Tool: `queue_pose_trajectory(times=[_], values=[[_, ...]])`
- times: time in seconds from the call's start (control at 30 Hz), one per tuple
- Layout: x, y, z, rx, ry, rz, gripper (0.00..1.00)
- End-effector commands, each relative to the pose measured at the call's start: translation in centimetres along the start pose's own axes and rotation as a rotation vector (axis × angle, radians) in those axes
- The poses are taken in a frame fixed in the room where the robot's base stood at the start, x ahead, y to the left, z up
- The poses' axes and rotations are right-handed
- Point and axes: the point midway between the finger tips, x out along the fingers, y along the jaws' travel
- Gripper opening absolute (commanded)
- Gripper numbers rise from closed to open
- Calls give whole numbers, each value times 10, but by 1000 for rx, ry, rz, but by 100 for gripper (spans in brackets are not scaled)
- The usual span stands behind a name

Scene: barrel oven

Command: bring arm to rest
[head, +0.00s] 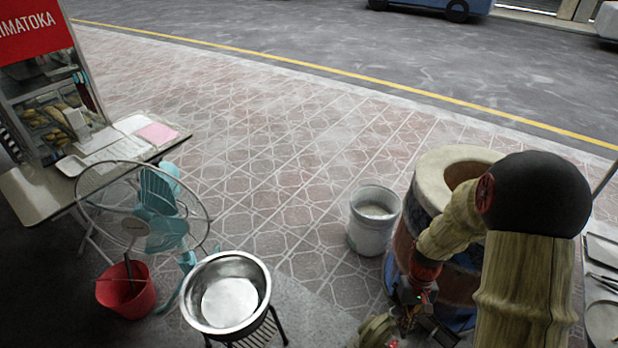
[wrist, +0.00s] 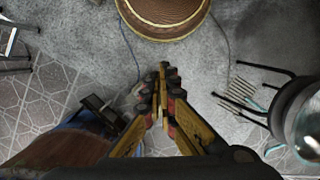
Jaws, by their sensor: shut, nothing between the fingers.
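My gripper (wrist: 162,80) shows in the wrist view with its yellow and dark fingers meeting at the tips. It holds nothing and points down over grey pavement. In the head view my arm bends down in front of the barrel oven (head: 431,178), a round clay-rimmed barrel with an open top. The gripper hangs low beside the barrel's near side, apart from the ground as far as I can see. The arm hides part of the barrel, and the fingertips are hard to make out there.
A white bucket (head: 371,222) stands left of the barrel. A steel bowl (head: 226,292) sits on a black stand. A fan (head: 160,210), red bucket (head: 127,290) and food table (head: 30,195) are at left. A round woven object (wrist: 165,22) lies ahead in the wrist view. The tiled pavement beyond is clear.

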Motion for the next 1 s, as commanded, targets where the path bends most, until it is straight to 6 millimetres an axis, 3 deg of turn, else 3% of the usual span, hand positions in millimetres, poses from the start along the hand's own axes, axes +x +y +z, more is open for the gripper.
queue_pose_trajectory(times=[0.03,0.1,0.4,0.7,1.0], values=[[-23,-5,8,11,24,7,0],[-47,-11,20,30,47,12,0],[-136,-37,78,76,179,32,0],[-201,-60,135,56,364,43,0],[-260,-80,178,-7,619,49,0]])
